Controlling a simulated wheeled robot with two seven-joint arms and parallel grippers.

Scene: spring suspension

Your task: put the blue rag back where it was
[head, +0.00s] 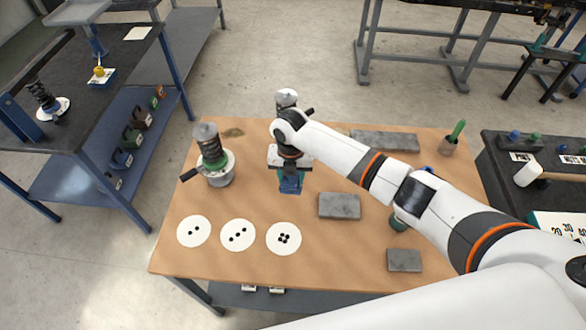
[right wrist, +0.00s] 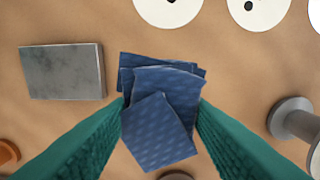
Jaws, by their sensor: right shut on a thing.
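The blue rag (head: 290,186) is a folded, dark blue cloth near the middle of the wooden table, left of a grey metal block (head: 339,206). My right gripper (head: 290,170) points down over the table and is shut on the rag. In the right wrist view the rag (right wrist: 162,115) lies between the two teal fingers (right wrist: 160,112), with folded layers fanned out. I cannot tell whether it touches the table. My left gripper is not in view.
Three white dotted discs (head: 238,235) lie at the front left. A spring assembly (head: 213,160) stands at the left; another (head: 287,98) is behind my arm.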

